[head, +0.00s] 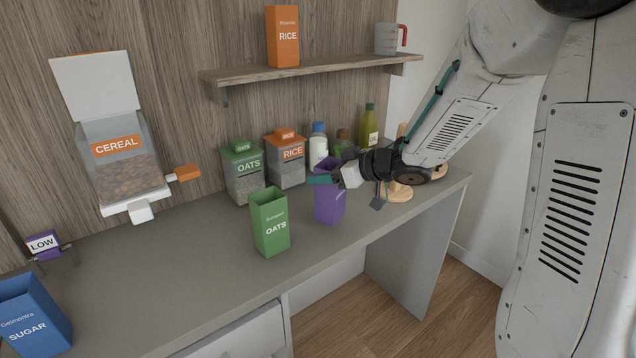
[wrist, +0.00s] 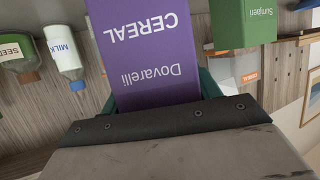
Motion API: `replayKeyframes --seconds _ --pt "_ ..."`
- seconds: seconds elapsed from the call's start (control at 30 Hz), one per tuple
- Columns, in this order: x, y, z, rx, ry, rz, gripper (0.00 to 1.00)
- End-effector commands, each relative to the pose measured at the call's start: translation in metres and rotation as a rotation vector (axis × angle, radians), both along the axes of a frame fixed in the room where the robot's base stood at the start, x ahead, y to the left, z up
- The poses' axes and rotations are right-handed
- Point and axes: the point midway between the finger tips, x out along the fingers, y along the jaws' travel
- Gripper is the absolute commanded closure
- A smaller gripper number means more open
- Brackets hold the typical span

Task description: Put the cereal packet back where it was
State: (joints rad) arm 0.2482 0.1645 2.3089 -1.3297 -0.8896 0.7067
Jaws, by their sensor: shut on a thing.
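The purple cereal packet (head: 329,208) is upright at the right part of the counter, right of the green oats packet (head: 270,228). My gripper (head: 322,180) is shut on its upper part, reaching in from the right. Whether the packet's base touches the counter is hard to tell. In the wrist view the cereal packet (wrist: 148,50) fills the middle, its lettering upside down, with the jaws (wrist: 155,105) around it. The cereal dispenser (head: 122,165) hangs on the wall at left, lid up, partly filled with flakes. The packet's former place is not marked in view.
Oats jar (head: 244,180) and rice jar (head: 288,170) stand behind the packets, with several bottles (head: 318,145) at right. A shelf (head: 300,75) holds the rice packet (head: 283,38) and a measuring jug (head: 388,40). A sugar packet (head: 30,318) stands front left. The counter's middle (head: 180,260) is clear.

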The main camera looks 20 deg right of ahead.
Motion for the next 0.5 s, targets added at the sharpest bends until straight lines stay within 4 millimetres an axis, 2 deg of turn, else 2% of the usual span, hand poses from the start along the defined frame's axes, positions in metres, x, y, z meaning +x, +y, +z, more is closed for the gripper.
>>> replayKeyframes --seconds 0.27,0.4,0.5 --pt "0.026 0.012 -0.003 -0.001 0.0 0.004 0.79" --pt "0.027 0.013 -0.026 0.002 0.006 0.002 0.79" --pt "0.027 0.013 -0.035 0.001 0.002 0.002 0.79"
